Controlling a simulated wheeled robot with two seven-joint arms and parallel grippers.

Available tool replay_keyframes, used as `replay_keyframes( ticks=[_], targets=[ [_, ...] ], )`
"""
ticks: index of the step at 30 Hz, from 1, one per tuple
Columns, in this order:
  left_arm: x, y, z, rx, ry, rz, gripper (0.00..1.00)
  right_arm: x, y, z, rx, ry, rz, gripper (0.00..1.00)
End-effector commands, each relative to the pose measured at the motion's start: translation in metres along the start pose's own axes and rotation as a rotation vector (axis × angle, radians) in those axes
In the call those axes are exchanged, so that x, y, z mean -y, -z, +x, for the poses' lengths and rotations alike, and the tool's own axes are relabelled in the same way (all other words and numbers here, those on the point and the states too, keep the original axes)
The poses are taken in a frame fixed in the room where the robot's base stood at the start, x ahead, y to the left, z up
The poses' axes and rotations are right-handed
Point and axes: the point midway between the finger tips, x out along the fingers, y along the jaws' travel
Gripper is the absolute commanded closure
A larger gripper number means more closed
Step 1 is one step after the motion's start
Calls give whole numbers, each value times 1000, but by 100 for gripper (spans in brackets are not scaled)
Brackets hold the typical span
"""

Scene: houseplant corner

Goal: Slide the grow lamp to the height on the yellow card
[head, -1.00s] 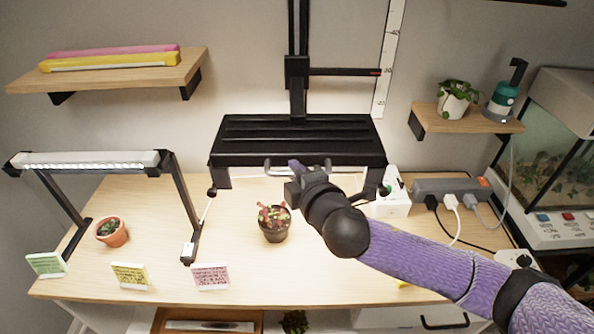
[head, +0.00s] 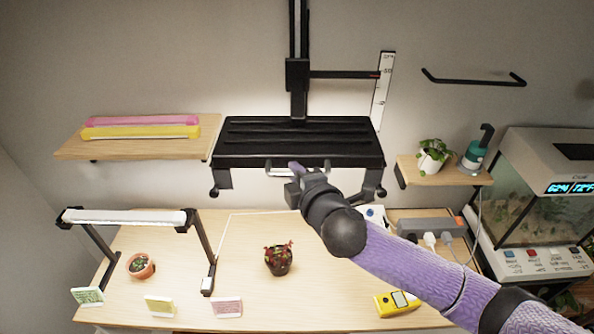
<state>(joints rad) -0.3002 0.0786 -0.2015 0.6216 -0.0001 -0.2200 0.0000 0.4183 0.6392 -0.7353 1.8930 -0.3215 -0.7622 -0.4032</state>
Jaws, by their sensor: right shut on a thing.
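The black grow lamp (head: 250,150) hangs level on a vertical wall rail (head: 299,30), high above the wooden table. Its side pointer (head: 340,74) reaches the white scale strip (head: 382,100) near the upper part; the marks are too small to read surely. A pale bar handle (head: 276,170) runs along the lamp's front edge. My right gripper (head: 303,178) is shut on this handle; its fingertips are partly hidden. The yellow card (head: 160,306) stands at the table's front left, its writing unreadable. My left gripper is not in view.
A potted red plant (head: 278,261) stands below the lamp. Left are a small lamp (head: 125,217), a terracotta pot (head: 141,267), a green card (head: 88,296) and a pink card (head: 227,307). A power strip (head: 425,227), yellow meter (head: 397,303) and aquarium (head: 530,215) are right.

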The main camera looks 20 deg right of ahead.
Motion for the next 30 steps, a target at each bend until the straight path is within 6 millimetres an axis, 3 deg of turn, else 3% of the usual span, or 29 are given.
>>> replay_keyframes(
  ticks=[10,11,15,25,30],
  targets=[
    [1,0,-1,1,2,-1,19,-7,0,0,-1,-16,-2,100],
    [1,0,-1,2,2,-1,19,-7,0,0,-1,-17,-2,78],
    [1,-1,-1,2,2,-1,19,-6,0,0,-1,-14,-2,49],
    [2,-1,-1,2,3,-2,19,-4,0,-3,-2,-9,-1,47],
    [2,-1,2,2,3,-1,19,-2,0,-31,-2,-7,-2,47]
  ],
)
